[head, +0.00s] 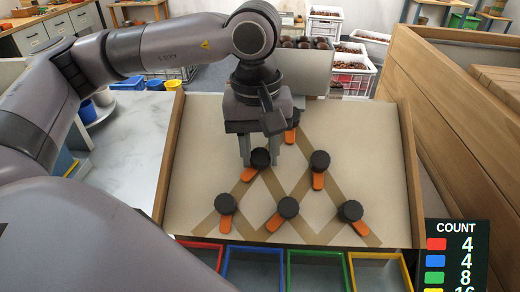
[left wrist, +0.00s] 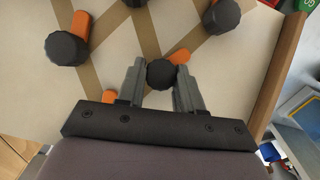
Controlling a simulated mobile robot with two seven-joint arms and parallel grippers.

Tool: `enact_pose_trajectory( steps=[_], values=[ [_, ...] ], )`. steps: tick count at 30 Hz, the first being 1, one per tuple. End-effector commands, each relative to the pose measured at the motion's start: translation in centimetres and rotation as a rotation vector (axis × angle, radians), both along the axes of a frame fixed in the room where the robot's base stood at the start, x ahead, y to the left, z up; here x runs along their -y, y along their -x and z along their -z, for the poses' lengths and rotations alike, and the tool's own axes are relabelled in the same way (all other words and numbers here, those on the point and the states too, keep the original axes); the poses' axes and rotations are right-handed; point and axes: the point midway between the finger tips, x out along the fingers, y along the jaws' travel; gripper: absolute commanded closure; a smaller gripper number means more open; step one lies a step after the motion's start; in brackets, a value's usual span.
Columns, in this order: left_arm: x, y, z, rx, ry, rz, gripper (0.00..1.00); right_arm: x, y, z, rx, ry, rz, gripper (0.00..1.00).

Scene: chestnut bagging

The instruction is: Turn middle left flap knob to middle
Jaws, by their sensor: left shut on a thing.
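The sloped board (head: 190,140) carries several black knobs, each with an orange flap. The middle left knob (head: 260,158) has its flap (head: 249,174) pointing down and to the left. My left gripper (head: 261,160) comes down from above, its two fingers on either side of this knob. In the left wrist view the fingers (left wrist: 161,80) are shut on the knob (left wrist: 161,73), and part of its flap (left wrist: 178,56) shows beside one fingertip. My right gripper is not in view.
The middle right knob (head: 319,160) stands close by. The lower knobs (head: 288,207) sit nearer the board's bottom edge. My left arm partly hides the top knob's flap (head: 292,136). Coloured trays (head: 318,252) line the bottom, and a count display (head: 456,255) stands at lower right.

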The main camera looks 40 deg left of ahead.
Motion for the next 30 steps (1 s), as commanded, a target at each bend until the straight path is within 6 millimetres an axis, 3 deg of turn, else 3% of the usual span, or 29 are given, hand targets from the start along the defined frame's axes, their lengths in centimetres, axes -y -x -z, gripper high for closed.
enact_pose_trajectory(
  steps=[13, 24, 30],
  values=[
    [-0.3, 0.2, 0.6, 0.076, 0.121, -0.251, 0.95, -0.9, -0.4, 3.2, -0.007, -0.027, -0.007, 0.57],
    [-0.4, 0.4, 0.4, 0.145, 0.232, -0.477, 0.95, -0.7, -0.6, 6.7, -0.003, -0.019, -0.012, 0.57],
    [-0.4, 0.4, 0.3, 0.166, 0.267, -0.551, 0.95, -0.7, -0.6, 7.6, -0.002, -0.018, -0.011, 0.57]
  ],
)
